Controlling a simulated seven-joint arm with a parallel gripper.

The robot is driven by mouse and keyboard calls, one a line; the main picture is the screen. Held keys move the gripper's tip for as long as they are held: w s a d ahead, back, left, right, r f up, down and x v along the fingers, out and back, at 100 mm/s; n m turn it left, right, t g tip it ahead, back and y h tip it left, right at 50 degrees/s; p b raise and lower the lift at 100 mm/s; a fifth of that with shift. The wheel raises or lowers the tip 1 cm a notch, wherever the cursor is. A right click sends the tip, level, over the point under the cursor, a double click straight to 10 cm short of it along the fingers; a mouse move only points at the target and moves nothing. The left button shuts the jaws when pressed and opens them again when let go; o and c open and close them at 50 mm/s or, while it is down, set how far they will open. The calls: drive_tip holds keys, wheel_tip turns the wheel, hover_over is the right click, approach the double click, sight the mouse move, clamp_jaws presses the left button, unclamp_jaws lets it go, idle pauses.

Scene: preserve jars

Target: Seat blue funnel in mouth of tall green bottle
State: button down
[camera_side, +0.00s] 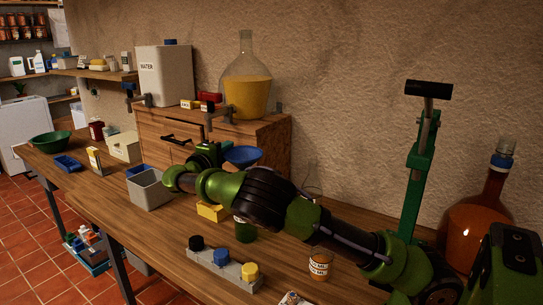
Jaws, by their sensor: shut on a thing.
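The blue funnel (243,155) is up in the air in front of the wooden cabinet, wide end upward. My gripper (222,153) is at the funnel's left side and shut on it; the fingertips are small and hard to make out. A dark green bottle (245,231) stands on the bench below my arm. Only its lower part shows; my arm hides its upper part and mouth. The funnel is above the bottle in the picture, and its spout is hidden behind my arm. I cannot tell whether they line up.
A rack with black, blue and yellow caps (224,267) and a small orange-labelled jar (320,267) stand at the front. A yellow box (211,211) is left of the bottle. A grey bin (149,188) is farther left. A green lever stand (421,170) and an amber flagon (477,212) are at right.

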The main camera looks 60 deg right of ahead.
drive_tip(key=shift+f, duration=0.1)
drive_tip(key=c, duration=1)
unclamp_jaws()
drive_tip(key=s+a, duration=0.3)
drive_tip(key=a, duration=1.3)
drive_tip(key=shift+a, duration=0.35)
drive_tip(key=shift+w, duration=0.1)
